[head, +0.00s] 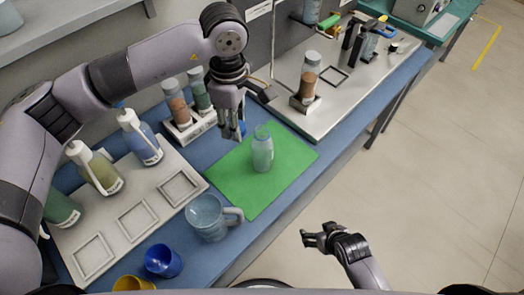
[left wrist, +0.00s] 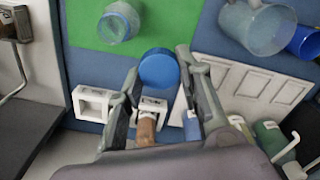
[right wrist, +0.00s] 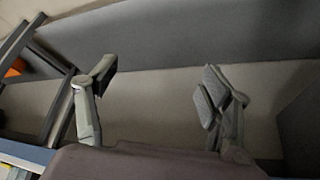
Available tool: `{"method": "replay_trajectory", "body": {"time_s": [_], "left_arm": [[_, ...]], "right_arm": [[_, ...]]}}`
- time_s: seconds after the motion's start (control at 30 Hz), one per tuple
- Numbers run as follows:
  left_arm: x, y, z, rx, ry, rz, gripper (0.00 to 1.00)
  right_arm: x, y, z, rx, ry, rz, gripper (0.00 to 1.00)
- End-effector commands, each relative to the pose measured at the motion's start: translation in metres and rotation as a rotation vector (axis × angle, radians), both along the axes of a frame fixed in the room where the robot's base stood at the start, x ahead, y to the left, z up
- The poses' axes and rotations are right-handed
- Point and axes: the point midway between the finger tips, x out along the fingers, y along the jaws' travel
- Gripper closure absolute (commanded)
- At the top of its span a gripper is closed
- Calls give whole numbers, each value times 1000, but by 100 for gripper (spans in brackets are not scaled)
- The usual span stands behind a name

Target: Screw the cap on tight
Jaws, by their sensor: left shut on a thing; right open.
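A translucent pale bottle (head: 262,154) stands upright on the green mat (head: 285,180). Its open mouth faces up in the left wrist view (left wrist: 118,22). My left gripper (head: 231,128) is above the table, behind and to the left of the bottle. In the left wrist view it is shut on a round blue cap (left wrist: 159,68), held between the fingertips and apart from the bottle. In the head view the cap is mostly hidden by the fingers. My right gripper (head: 312,237) is open and empty, off the table's front edge, over the floor.
A clear jug (head: 208,218) stands left of the mat, near a blue cup (head: 163,261). Wash bottles (head: 140,138) stand on a grey tray at left.

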Motion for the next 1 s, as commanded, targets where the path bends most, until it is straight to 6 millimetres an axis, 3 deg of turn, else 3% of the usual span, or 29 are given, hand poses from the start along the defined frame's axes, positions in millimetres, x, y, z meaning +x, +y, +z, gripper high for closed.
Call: {"method": "replay_trajectory", "body": {"time_s": [0.03, 0.1, 0.33, 0.73, 1.0], "left_arm": [[5, -8, 5, 1, -1, 59, 76], [10, -15, 8, 1, 0, 139, 76], [25, -40, 20, 1, 0, 379, 76], [30, -48, 23, 1, 1, 475, 76], [34, -53, 26, 0, 1, 529, 76]], "right_arm": [[5, 4, 24, 8, -22, 8, 27], [10, 9, 49, 18, -46, 19, 27], [35, 37, 128, 76, -195, 101, 27], [86, 99, 170, 295, -574, 315, 27], [96, 106, 201, 482, -825, 428, 27]]}}
